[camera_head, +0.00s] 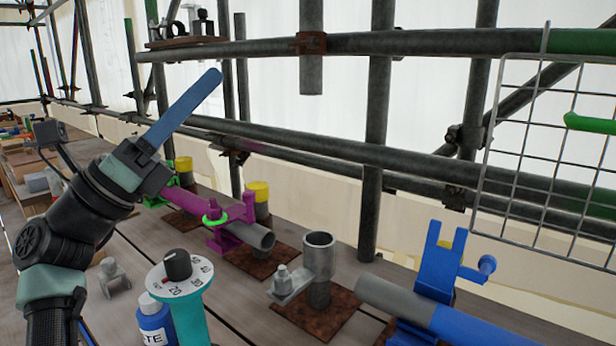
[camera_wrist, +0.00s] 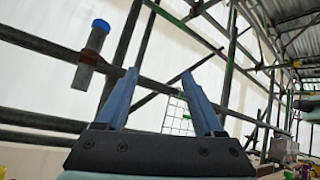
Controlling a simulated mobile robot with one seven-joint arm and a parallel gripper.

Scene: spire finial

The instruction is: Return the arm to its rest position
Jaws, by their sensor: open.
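My arm rises at the left of the head view, with my gripper (camera_head: 214,76) raised above the plank deck and pointing up and right. Its blue fingers overlap in that view. In the wrist view my gripper (camera_wrist: 159,75) shows both blue fingers spread well apart with nothing between them. Scaffold tubes and pale sheeting show behind the fingers. No object touches the fingers in either view.
Scaffold tubes (camera_head: 350,150) cross behind the deck, and a wire mesh panel (camera_head: 545,150) hangs at right. On the deck stand a magenta clamp (camera_head: 235,232), an upright grey socket (camera_head: 319,255), a blue fixture (camera_head: 437,270), a teal dial tool (camera_head: 180,285) and a blue bottle (camera_head: 155,325).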

